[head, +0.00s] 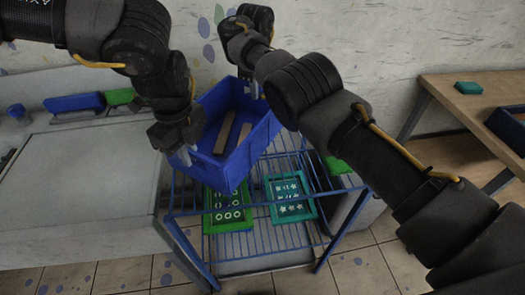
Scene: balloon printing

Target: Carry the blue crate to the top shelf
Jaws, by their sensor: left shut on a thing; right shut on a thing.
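The blue crate (219,164) is in the middle of the head view, above a blue wire rack (256,218), and looks tilted. Strips of a light brown material lie inside it. My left gripper (183,150) is shut on the crate's near left side. My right gripper (250,88) is shut on the crate's far right edge, with its fingers partly hidden by my arm. The crate's underside is hidden, so I cannot tell whether it touches the rack.
A green frame (228,226) and a teal frame (291,211) lie on the rack below. A grey cabinet (85,205) stands at left, with blue and green items on a ledge behind. A wooden table (470,98) with a dark blue tray stands at right.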

